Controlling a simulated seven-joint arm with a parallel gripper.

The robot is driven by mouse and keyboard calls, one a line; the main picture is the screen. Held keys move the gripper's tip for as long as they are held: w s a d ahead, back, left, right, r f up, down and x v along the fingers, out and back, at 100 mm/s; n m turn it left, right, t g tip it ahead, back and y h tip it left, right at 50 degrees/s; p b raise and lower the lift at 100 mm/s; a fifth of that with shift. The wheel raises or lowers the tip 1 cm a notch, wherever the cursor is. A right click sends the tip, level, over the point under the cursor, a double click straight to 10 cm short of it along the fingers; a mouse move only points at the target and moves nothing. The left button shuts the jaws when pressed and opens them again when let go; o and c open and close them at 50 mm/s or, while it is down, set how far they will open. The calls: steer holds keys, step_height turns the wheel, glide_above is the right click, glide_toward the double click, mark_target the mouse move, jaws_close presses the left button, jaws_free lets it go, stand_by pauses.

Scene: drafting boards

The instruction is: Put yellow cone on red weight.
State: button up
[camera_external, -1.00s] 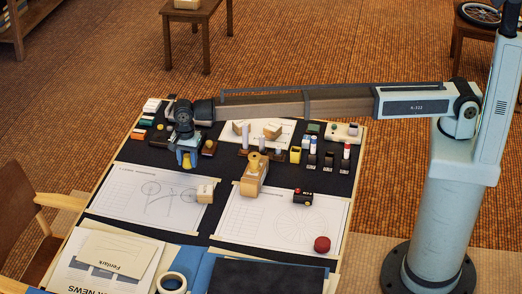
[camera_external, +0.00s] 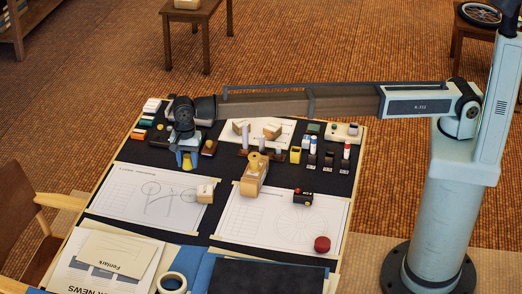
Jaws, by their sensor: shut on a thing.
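My gripper (camera_external: 187,158) is at the far left part of the drafting board, pointing down. It is shut on a small yellow thing, apparently the yellow cone (camera_external: 187,164); the fingers hide most of it. I cannot tell whether it touches the board. The red weight (camera_external: 322,244) is a small dark red round piece at the near right, on the edge of the right drawing sheet. It stands apart from my gripper, and its top is bare.
A wooden block with a yellow top (camera_external: 254,175), a pale cube (camera_external: 205,191) and a black piece with coloured buttons (camera_external: 303,197) lie between. Several bottles and blocks crowd the back. The right sheet (camera_external: 270,221) is mostly clear.

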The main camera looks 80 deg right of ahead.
steer(key=s+a+r+n, duration=0.2)
steer(key=s+a, duration=1)
steer(key=a, duration=0.3)
steer(key=s+a+r+n, duration=0.1)
steer(key=s+a, duration=0.3)
steer(key=s, duration=0.4)
steer(key=s+a+n, duration=0.1)
steer(key=s+a, duration=0.4)
steer(key=s, duration=0.3)
steer(key=n, duration=1.3)
glide_above(323, 241)
steer(key=shift+f, duration=4.95)
steer(key=shift+f, duration=0.15)
steer(key=o, duration=1.1)
steer(key=shift+c, duration=0.2)
